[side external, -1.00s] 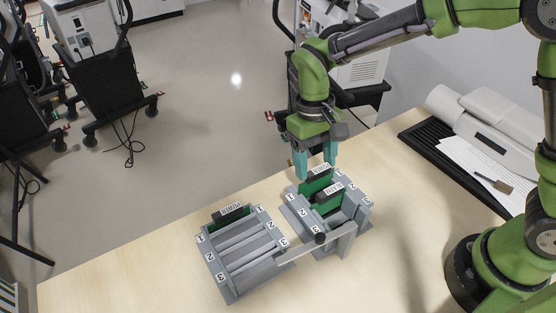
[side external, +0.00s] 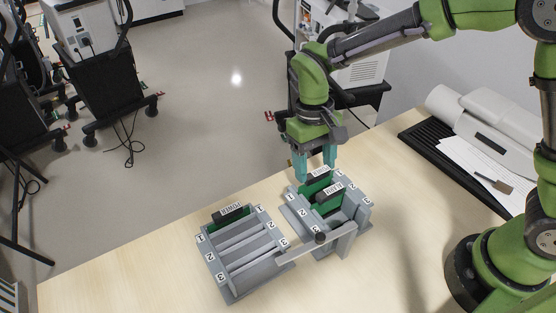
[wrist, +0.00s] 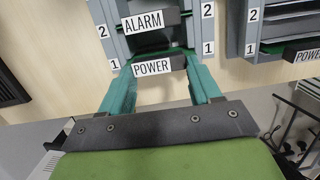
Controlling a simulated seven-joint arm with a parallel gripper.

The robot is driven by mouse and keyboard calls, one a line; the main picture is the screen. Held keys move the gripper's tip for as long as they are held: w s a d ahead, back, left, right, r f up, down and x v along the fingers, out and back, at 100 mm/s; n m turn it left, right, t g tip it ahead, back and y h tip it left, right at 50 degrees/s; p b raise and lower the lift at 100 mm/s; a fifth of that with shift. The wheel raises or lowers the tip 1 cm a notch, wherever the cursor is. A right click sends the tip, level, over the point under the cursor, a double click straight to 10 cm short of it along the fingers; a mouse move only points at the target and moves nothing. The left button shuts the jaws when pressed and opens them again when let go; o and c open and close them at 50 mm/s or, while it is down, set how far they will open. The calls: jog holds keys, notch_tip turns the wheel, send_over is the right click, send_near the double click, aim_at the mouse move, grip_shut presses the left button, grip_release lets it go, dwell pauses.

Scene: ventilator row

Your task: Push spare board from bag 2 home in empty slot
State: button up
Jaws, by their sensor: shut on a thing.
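My gripper (side external: 316,167) points down over the rear of the right rack (side external: 359,213). Its teal fingers are shut on a dark board labelled POWER (side external: 318,173), which stands in slot 1. The wrist view shows this POWER board (wrist: 158,66) between the fingertips. A board labelled ALARM (side external: 331,191) stands in slot 2, just in front of it and apart from the fingers. Slot 3 looks empty. I cannot tell whether the held board is fully seated, because its lower edge is hidden in the rack. No bag is visible.
The left rack (side external: 248,262) holds another POWER board (side external: 230,212) in slot 1; its other slots look empty. A keyboard, papers and a tool (side external: 495,186) lie at right. The table's front is clear.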

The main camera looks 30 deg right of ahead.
jog(key=shift+f, duration=0.45)
dwell(0.3)
jog(key=o, duration=1.4)
jog(key=shift+r, duration=0.1)
notch_tip(320, 180, up, 7)
jog(key=shift+f, duration=0.1)
